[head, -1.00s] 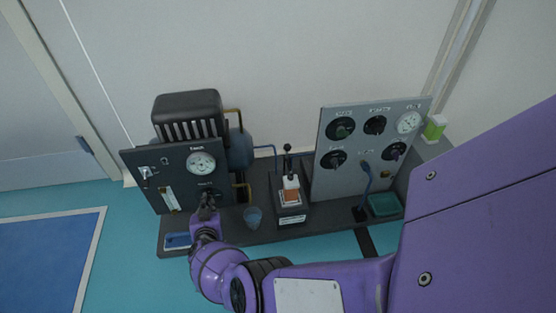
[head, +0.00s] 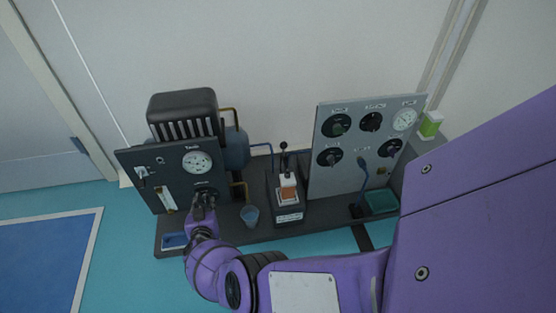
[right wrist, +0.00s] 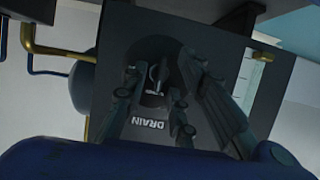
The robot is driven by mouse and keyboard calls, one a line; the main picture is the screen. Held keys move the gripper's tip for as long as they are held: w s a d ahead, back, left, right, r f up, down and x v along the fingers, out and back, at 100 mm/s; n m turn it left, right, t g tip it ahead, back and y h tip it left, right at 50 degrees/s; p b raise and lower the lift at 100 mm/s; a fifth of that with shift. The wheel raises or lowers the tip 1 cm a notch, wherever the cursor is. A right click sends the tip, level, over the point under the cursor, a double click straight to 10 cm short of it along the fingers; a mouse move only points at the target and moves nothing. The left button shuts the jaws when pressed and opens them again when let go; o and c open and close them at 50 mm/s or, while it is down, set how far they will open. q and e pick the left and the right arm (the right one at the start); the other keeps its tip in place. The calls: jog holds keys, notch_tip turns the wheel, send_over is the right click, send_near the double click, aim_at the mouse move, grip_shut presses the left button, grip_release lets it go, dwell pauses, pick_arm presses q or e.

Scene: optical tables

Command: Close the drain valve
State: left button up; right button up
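The drain valve is a small dark knob (right wrist: 158,76) on the dark tank panel (head: 146,160), with an upside-down DRAIN label (right wrist: 153,124) beside it in the right wrist view. My right gripper (head: 204,204) is at the panel's lower right, in front of the knob. In the right wrist view its fingers (right wrist: 161,80) are spread, one on each side of the knob, with gaps showing. I cannot tell whether they touch it. In the head view the gripper mostly hides the knob. My left gripper is not in view.
A gauge (head: 197,162) sits above the valve, and a switch (head: 142,174) is at the panel's left. A small cup (head: 250,216) stands right of my gripper. A lever device (head: 288,209) and a grey panel with several knobs (head: 328,178) stand farther right.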

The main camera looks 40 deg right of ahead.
jog(key=shift+a+r, duration=0.1)
jog(key=shift+a, duration=0.05)
jog(key=v, duration=1.1)
jog(key=shift+s+a, duration=0.2)
jog(key=shift+s, duration=0.1)
jog(key=shift+r, duration=0.15)
dwell(0.3)
